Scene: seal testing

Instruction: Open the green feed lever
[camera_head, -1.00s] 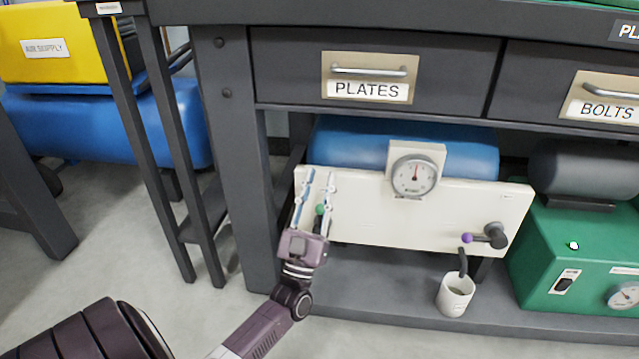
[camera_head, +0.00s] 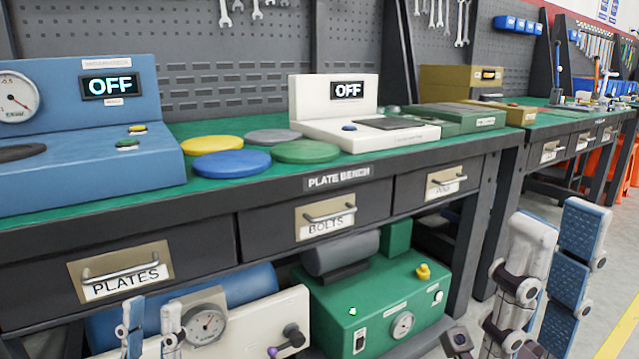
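The green feed lever does not show in the present head view. The white panel (camera_head: 245,325) below the bench carries a round gauge (camera_head: 205,325), and its lower part is cut off by the bottom edge. My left gripper (camera_head: 150,325) points up in front of the panel's left part. Its two fingers stand apart, with nothing visible between their tips. My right gripper (camera_head: 560,228) is large at the lower right, fingers up with blue pads, apart and empty.
The bench has drawers marked PLATES (camera_head: 122,272) and BOLTS (camera_head: 328,219) above the panel. A green machine (camera_head: 375,295) stands right of the panel. Coloured discs (camera_head: 232,163), a blue device (camera_head: 85,150) and a white device (camera_head: 340,110) are on the benchtop.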

